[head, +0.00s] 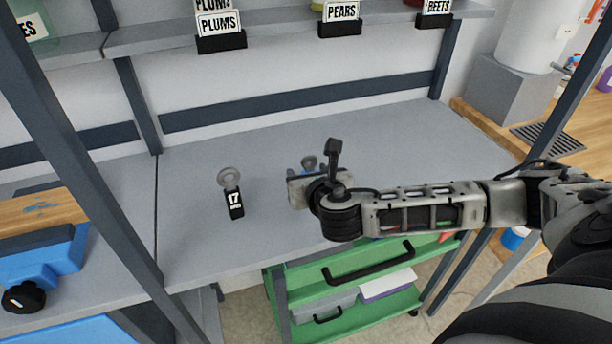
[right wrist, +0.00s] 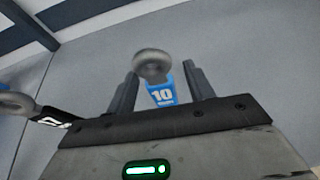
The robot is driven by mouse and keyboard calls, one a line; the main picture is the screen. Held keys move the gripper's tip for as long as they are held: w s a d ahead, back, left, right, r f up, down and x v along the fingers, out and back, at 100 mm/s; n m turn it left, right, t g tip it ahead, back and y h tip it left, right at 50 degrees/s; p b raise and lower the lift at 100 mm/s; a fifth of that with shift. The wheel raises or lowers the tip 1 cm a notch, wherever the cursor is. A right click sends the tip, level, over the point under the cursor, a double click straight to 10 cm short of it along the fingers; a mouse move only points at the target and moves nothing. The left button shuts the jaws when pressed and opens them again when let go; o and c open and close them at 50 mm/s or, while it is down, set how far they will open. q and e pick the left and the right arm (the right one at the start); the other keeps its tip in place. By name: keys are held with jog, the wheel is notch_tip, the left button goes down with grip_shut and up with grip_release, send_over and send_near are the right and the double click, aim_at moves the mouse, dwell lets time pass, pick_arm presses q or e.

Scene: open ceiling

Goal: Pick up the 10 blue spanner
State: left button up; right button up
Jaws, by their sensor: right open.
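The 10 blue spanner (right wrist: 163,93) shows in the right wrist view, with a blue handle marked 10 and a round grey metal end. It lies between the two fingers of my right gripper (right wrist: 160,90), which are open on either side of it. In the head view the spanner (head: 309,162) is mostly hidden behind my right gripper (head: 300,188); only its grey end and a bit of blue show. I cannot tell whether the fingers touch it. My left gripper is in neither view.
Uprights frame the shelf. A green cart (head: 345,305) is below. The shelf is clear further right.

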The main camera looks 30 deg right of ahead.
jog(key=c, duration=1)
jog(key=shift+r, duration=0.15)
